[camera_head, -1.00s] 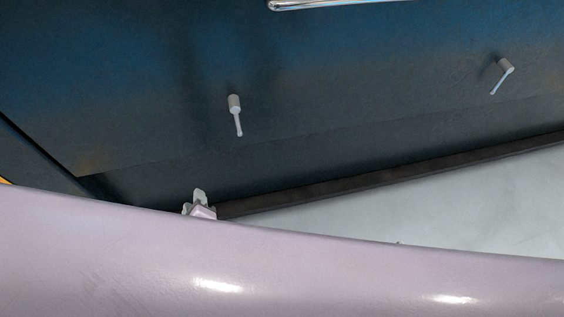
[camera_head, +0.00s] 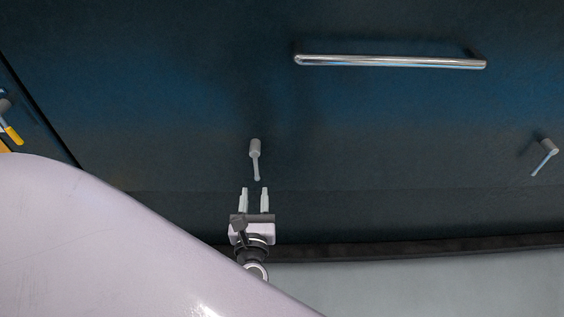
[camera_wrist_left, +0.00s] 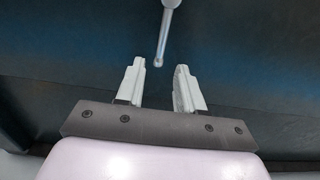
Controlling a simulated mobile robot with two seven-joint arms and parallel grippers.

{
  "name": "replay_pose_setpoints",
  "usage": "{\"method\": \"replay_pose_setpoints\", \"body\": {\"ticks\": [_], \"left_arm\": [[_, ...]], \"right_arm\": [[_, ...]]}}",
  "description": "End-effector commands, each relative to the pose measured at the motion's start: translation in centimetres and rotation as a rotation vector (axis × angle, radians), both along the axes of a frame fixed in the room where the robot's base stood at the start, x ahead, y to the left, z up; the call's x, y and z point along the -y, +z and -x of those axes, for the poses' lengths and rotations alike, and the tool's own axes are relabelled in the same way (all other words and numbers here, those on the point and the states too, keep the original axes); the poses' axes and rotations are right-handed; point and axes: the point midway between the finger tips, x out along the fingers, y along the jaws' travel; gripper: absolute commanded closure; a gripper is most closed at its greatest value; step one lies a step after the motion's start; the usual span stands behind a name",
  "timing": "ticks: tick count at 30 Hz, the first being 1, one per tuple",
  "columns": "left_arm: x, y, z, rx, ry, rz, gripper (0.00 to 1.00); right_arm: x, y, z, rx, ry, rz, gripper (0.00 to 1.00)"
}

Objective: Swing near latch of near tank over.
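The near tank (camera_head: 380,150) shows as a large dark blue panel. A small grey latch (camera_head: 255,158) on it has a round knob and a thin lever hanging almost straight down. My left gripper (camera_head: 254,192) is open and empty just below the lever's lower end, its fingers pointing up towards it. In the left wrist view the latch's lever (camera_wrist_left: 163,40) ends just beyond the gap between the open fingertips (camera_wrist_left: 160,68), apart from both. A second latch (camera_head: 545,155) sits at the far right, its lever slanting down and left. My right gripper is not in view.
A chrome bar handle (camera_head: 390,62) runs across the panel above the latches. A yellow-tipped lever (camera_head: 12,133) shows at the left edge. A dark ledge (camera_head: 420,245) and pale floor (camera_head: 430,280) lie below. My arm covers the lower left.

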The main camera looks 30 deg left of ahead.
Motion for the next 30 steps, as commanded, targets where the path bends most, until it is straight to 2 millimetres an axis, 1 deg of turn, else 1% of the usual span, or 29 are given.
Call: {"method": "replay_pose_setpoints", "body": {"ticks": [1,14,15,18,30], "left_arm": [[-0.4,-0.2,-0.6,0.003,0.0,-0.002,0.63],[-3.1,-0.3,-5.0,0.001,-0.001,-0.001,0.63],[-2.9,-0.1,-4.8,-0.002,-0.002,0.001,0.63],[-2.9,0.0,-4.8,-0.002,-0.001,0.001,0.63],[-3.3,0.0,-5.4,-0.001,-0.001,0.003,0.63]], "right_arm": [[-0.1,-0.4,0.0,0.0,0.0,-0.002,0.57],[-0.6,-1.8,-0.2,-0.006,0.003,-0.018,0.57],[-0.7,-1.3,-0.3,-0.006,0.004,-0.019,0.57],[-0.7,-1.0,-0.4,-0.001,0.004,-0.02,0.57],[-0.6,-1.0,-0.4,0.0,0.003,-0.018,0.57]]}}
